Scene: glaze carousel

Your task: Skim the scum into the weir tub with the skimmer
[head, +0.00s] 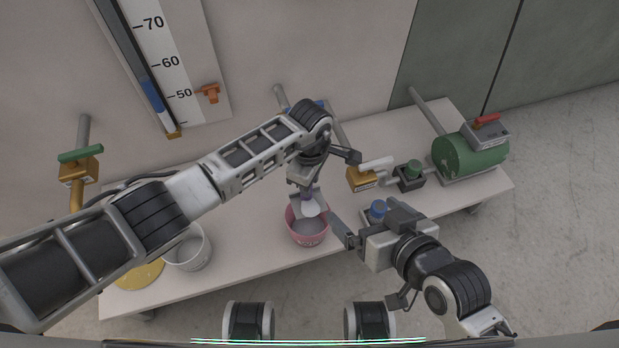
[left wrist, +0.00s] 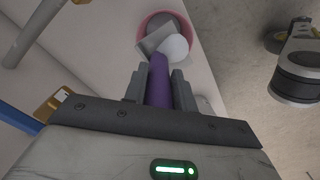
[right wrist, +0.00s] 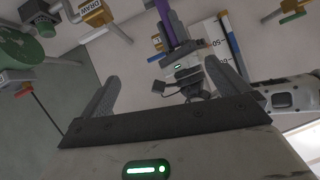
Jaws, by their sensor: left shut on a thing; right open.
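My left gripper (head: 305,190) is shut on the purple handle of the skimmer (left wrist: 159,82). A white round head (left wrist: 176,47) shows at the handle's far end, over the mouth of a pink tub (head: 292,230). The tub's rim also shows in the left wrist view (left wrist: 146,22). A grey slanted plate (left wrist: 153,38) lies beside the white head; I cannot tell what it belongs to. I cannot make out the scum. My right gripper (head: 362,210) is open and empty, right of the pink tub. The purple handle also shows in the right wrist view (right wrist: 164,20).
A white bucket (head: 187,250) and a yellow round thing (head: 138,274) stand at the table's left. A yellow valve block (head: 361,179), a green-knobbed valve (head: 411,174) and a green drum (head: 462,158) stand at the right.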

